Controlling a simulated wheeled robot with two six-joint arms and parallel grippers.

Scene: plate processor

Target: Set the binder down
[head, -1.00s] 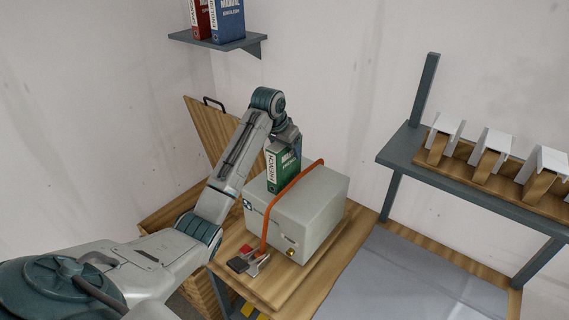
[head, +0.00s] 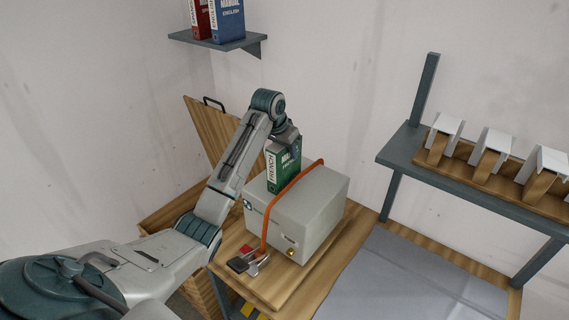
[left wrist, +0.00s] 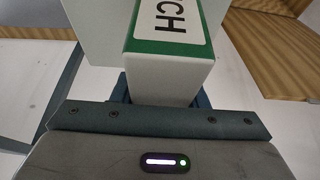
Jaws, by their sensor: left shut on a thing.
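My left gripper (head: 290,146) is shut on the binder's upper end from above. In the left wrist view the binder (left wrist: 172,50) sticks out from the jaws, and the fingertips are mostly hidden. My right gripper is in neither view.
An orange bar (head: 267,224) arches over the machine, close to the binder. Red and blue binders (head: 228,20) stand on a wall shelf (head: 205,41). A wooden lid (head: 212,135) leans behind my arm. A rack with white-topped holders (head: 493,143) is at right. The grey mat (head: 400,280) is clear.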

